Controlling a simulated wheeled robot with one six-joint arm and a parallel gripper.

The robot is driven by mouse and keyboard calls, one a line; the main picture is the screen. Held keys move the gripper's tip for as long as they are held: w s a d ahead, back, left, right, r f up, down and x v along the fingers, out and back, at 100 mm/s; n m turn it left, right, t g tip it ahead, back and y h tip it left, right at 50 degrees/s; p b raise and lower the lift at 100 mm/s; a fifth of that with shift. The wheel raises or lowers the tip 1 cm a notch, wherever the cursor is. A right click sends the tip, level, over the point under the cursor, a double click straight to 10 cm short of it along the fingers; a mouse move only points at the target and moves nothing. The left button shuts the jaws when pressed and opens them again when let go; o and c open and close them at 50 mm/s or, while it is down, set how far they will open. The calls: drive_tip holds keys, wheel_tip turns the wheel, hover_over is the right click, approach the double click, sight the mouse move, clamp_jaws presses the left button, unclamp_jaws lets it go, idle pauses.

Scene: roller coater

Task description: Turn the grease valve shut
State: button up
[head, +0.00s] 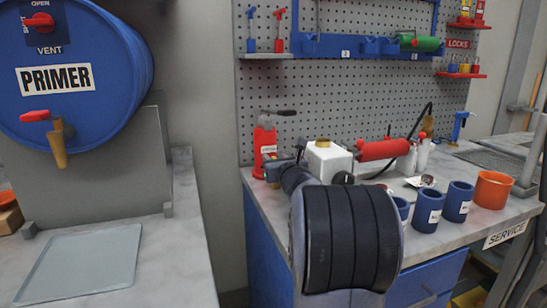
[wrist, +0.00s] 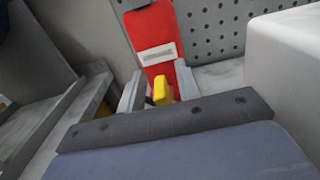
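The red grease unit (head: 265,145) stands upright at the back left of the service bench, with a pale label on its front and a dark lever on top. It also shows in the wrist view (wrist: 153,32). A yellow handle (wrist: 161,90), which looks like the grease valve, sits low on its front. My gripper (wrist: 160,84) is open, its two grey fingers on either side of the yellow handle, with small gaps showing. The handle's lower end is hidden behind the gripper body. In the head view my arm hides most of the gripper and the handle.
A white container with a yellow cap (head: 327,160) stands close right of the gripper. A red cylinder tool (head: 382,149), blue cups (head: 457,201) and an orange cup (head: 492,189) are further right. The pegboard (head: 350,90) rises behind. A blue PRIMER drum (head: 75,75) is left.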

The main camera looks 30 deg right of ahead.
drive_tip(key=shift+x, duration=0.8)
drive_tip(key=shift+s, duration=0.1)
drive_tip(key=shift+c, duration=0.2)
clamp_jaws()
